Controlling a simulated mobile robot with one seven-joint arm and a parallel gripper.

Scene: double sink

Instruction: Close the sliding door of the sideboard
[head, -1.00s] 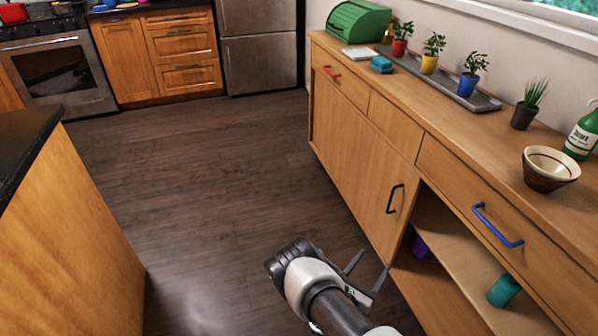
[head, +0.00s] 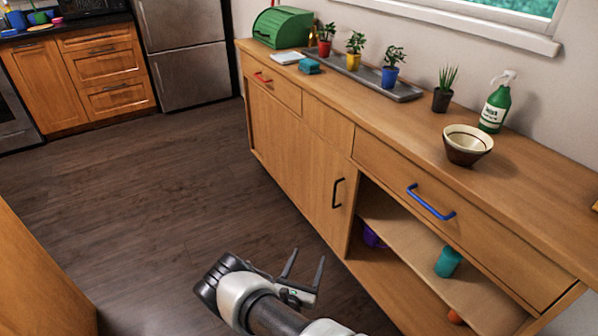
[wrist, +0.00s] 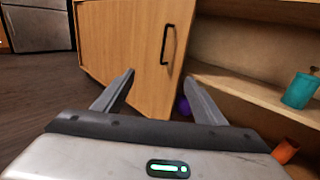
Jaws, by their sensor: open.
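The wooden sideboard (head: 320,128) runs along the right wall. Its sliding door (head: 310,190) covers the left part of the lower front and has a black upright handle (head: 337,193). The right part is open and shows shelves. The door (wrist: 125,50) and its handle (wrist: 167,45) also show in the wrist view, ahead of my gripper. My gripper (head: 305,258) is open and empty, in front of the sideboard, below the handle in the picture and apart from it. In the wrist view its two fingers (wrist: 160,88) are spread, with nothing between them.
The open shelves hold a teal cup (head: 448,262), a purple item (head: 372,237) and an orange item (head: 455,317). A blue drawer handle (head: 430,203) sticks out above. A wooden counter (head: 35,280) stands at the left. The dark floor (head: 170,200) between is clear.

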